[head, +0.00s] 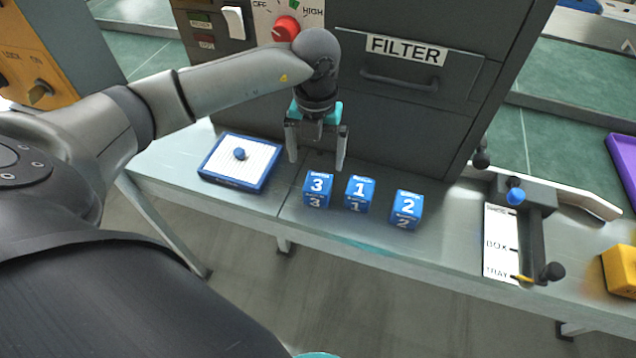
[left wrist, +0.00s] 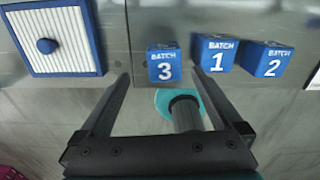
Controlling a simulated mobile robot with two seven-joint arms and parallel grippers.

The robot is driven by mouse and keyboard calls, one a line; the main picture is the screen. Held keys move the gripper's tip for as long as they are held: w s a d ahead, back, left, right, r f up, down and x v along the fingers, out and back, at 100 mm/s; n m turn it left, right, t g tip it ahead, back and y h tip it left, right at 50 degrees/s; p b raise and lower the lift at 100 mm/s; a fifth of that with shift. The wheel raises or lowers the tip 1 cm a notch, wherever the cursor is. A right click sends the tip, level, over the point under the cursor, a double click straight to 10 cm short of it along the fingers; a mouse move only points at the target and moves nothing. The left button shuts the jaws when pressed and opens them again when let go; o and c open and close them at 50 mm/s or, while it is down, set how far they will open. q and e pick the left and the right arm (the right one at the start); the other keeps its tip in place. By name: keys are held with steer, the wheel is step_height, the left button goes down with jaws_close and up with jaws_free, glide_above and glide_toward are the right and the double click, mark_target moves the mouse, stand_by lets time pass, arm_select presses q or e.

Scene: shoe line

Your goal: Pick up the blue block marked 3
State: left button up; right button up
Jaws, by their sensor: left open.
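The blue block marked 3 (head: 318,188) stands on the grey bench, leftmost in a row of three blue blocks. It also shows in the left wrist view (left wrist: 164,64), ahead of the fingers and roughly between their lines. My left gripper (head: 316,166) is open and empty, above and slightly behind the block in the head view, not touching it. Its two fingers also show in the left wrist view (left wrist: 158,84). The blue block marked 1 (head: 359,193) stands just right of the 3. The blue block marked 2 (head: 406,209) stands farther right. My right gripper is not in view.
A blue-framed filter panel with a knob (head: 208,175) lies left of the blocks. A dark cabinet with a FILTER drawer (head: 430,85) rises behind them. A BOX/TRAY lever fixture (head: 497,266) and a yellow block (head: 622,270) are to the right. The bench's front edge is close to the blocks.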

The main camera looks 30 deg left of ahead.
mark_target(318, 180)
arm_select(q)
step_height(318, 180, down, 3)
steer(key=shift+r, duration=0.1)
steer(key=shift+s+d+f+b, duration=0.15)
steer(key=shift+f+b, duration=0.2)
steer(key=shift+f, duration=0.35)
steer(key=f, duration=0.3)
steer(key=f+b, duration=0.1)
steer(key=shift+d+f, duration=0.2)
steer(key=shift+d, duration=0.1)
steer(key=shift+f, duration=0.1)
steer(key=c, duration=1.4)
steer(key=shift+c, duration=0.4)
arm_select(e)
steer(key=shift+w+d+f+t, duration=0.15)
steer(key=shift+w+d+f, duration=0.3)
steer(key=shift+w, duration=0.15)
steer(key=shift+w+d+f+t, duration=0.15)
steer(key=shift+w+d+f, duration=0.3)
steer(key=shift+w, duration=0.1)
arm_select(q)
steer(key=shift+r, duration=0.2)
